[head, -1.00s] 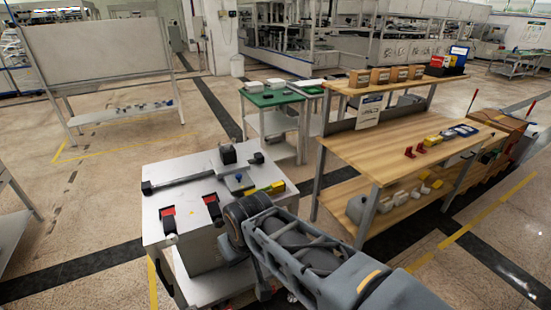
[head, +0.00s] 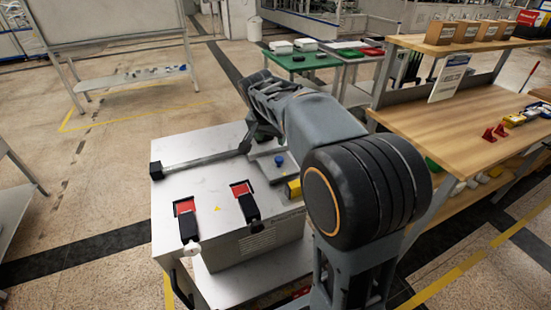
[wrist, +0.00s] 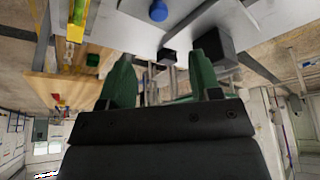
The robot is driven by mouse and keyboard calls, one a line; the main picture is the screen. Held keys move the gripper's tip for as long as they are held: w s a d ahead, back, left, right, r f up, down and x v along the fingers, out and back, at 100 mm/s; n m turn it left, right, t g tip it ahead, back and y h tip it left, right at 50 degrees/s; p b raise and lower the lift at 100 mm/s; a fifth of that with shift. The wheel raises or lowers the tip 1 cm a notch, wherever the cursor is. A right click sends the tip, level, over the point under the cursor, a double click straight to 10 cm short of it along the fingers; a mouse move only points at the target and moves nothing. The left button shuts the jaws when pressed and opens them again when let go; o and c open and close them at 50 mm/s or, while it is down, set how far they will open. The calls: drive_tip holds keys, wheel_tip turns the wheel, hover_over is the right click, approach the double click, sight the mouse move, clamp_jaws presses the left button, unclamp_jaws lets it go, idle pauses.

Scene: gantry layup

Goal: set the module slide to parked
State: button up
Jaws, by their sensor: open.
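The module slide is a grey rail (head: 205,160) on top of the pale machine cabinet, with a black end block (head: 156,169) at its left. In the wrist view a large dark block (wrist: 222,45) sits on the rail, partly behind one finger, and a smaller black block (wrist: 168,57) shows between the fingers. My gripper (wrist: 163,60) has two green fingers spread apart, with nothing held. It is at the rail's far right end, close to the dark block; I cannot tell whether they touch. In the head view my arm hides most of that end.
Two red-and-black levers (head: 242,200) stand on the cabinet's front. A blue knob (head: 279,161) and a yellow part (head: 293,188) lie right of the rail. A wooden bench (head: 440,128) is at the right, a green table (head: 300,60) behind.

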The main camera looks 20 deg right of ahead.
sight(279, 158)
drive_tip(key=x, duration=0.9)
drive_tip(key=b+x, duration=0.1)
drive_tip(key=x, duration=0.3)
drive_tip(key=shift+w+d+f, duration=0.15)
drive_tip(key=shift+w+d, duration=0.05)
drive_tip(key=shift+d, duration=0.25)
drive_tip(key=shift+c, duration=0.5)
clamp_jaws()
